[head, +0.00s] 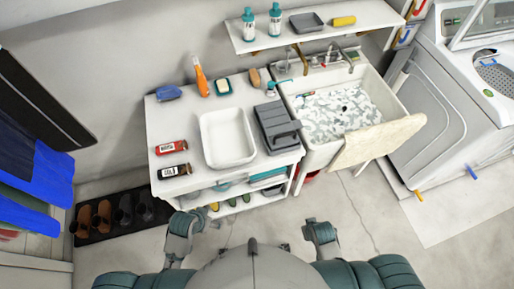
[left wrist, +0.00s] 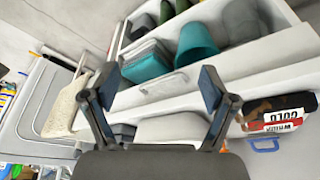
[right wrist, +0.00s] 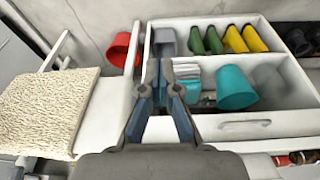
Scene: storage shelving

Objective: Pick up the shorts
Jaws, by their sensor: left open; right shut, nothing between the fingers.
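A camouflage-patterned grey, white and green cloth (head: 342,112) lies spread in the basin of the white sink (head: 402,98). It looks like the shorts, but its outline is not clear. Blue garments (head: 40,172) hang at the far left; I cannot tell their type. My left gripper (head: 188,222) is open and empty in front of the white cabinet, left of the sink; its spread fingers show in the left wrist view (left wrist: 152,82). My right gripper (head: 318,230) is shut and empty, below and left of the sink; it also shows in the right wrist view (right wrist: 160,75).
A cream textured board or cloth (head: 378,140) stands out at the sink's front right. The white cabinet (head: 155,125) holds a white tub (head: 227,137), bottles and a grey box. A washing machine (head: 440,120) stands right. Shoes (head: 125,208) lie left.

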